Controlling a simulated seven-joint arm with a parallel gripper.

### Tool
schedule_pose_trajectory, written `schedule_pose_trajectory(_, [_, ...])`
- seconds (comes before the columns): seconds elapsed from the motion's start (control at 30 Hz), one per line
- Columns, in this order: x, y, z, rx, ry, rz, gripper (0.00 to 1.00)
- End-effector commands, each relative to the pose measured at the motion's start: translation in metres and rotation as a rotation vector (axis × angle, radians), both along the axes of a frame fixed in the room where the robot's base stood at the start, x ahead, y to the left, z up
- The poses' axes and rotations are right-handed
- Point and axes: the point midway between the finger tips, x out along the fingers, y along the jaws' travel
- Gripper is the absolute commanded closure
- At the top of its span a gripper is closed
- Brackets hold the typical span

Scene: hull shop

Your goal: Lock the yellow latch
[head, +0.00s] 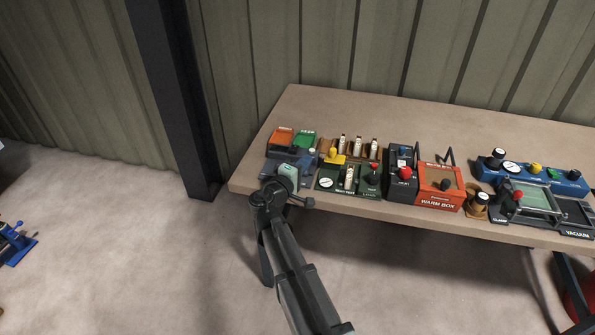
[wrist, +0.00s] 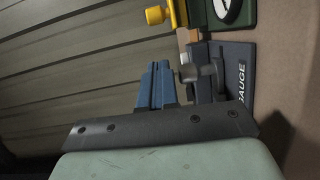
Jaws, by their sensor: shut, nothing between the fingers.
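A yellow piece with a round knob (head: 333,155), which looks like the yellow latch, is near the back of the green panel at the left part of the bench. In the wrist view the yellow knob and bar (wrist: 157,15) show at the top, partly cut off. My gripper (wrist: 158,68) is shut and empty, its blue fingers together. The fingers are below the yellow knob in the wrist view, apart from it. In the head view my pale green hand (head: 287,170) is left of and in front of the yellow piece. I cannot tell the latch's position.
A dark blue GAUGE block (wrist: 234,75) with a grey knob (wrist: 205,73) is close right of my fingers. A green panel with a dial (head: 327,183), a dark box with a red knob (head: 403,173) and an orange WARM BOX (head: 437,190) stand to the right.

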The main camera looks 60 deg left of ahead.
Motion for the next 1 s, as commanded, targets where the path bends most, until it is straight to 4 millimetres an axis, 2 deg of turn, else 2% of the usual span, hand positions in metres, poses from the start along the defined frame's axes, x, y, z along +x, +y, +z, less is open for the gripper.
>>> schedule_pose_trajectory(0.17, [0.029,0.016,-0.001,0.0,0.0,-0.001,1.0])
schedule_pose_trajectory(0.4, [0.054,0.003,-0.002,-0.001,0.0,-0.001,1.0])
schedule_pose_trajectory(0.6, [0.063,0.0,-0.003,-0.001,0.0,0.0,1.0])
schedule_pose_trajectory(1.0, [0.064,-0.001,-0.003,-0.001,0.0,0.0,1.0])
